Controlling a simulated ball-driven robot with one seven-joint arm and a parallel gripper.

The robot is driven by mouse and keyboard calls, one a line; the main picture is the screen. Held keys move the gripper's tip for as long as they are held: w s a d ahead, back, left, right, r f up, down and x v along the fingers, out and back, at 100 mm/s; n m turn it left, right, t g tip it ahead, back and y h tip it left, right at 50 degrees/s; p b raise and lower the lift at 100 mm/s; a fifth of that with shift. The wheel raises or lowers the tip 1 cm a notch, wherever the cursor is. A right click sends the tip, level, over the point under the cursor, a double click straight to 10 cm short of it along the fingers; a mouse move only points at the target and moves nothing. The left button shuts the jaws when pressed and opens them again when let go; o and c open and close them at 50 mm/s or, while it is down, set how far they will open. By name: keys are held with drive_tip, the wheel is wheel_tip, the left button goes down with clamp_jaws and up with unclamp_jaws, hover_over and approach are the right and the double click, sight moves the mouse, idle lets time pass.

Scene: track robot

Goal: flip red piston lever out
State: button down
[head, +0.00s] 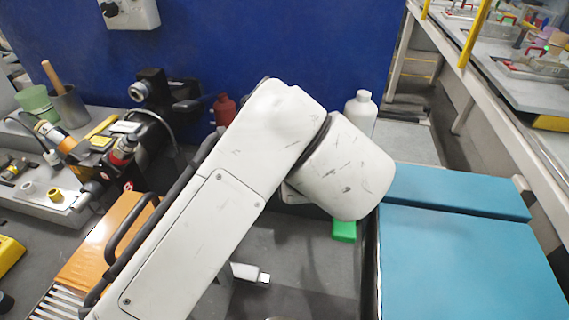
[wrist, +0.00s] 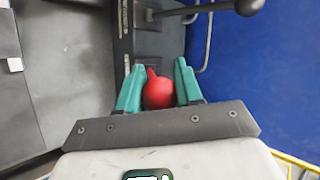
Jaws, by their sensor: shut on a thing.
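In the wrist view my gripper (wrist: 158,76) has two teal fingers, shut on a rounded red piece with a narrow tip, which looks like the red piston lever's handle (wrist: 158,92). One finger is on each side of it. The piece sits in front of a dark grey bar-like base. What joins it to the base is hidden.
A black-knobbed lever (wrist: 249,7) and a bent metal bar (wrist: 206,40) are near the fingers. A blue panel (head: 260,40) stands behind. A white bottle (head: 361,112), a green block (head: 344,231) and a teal-blue bench top (head: 470,260) lie right; a cluttered bench is left.

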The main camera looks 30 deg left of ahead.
drive_tip(key=c, duration=0.8)
unclamp_jaws()
drive_tip(key=shift+s+f, duration=0.1)
drive_tip(key=shift+f, duration=0.05)
drive_tip(key=shift+o, duration=0.2)
drive_tip(key=v, duration=1.1)
drive_tip(key=shift+b, duration=0.3)
drive_tip(key=shift+a, duration=0.1)
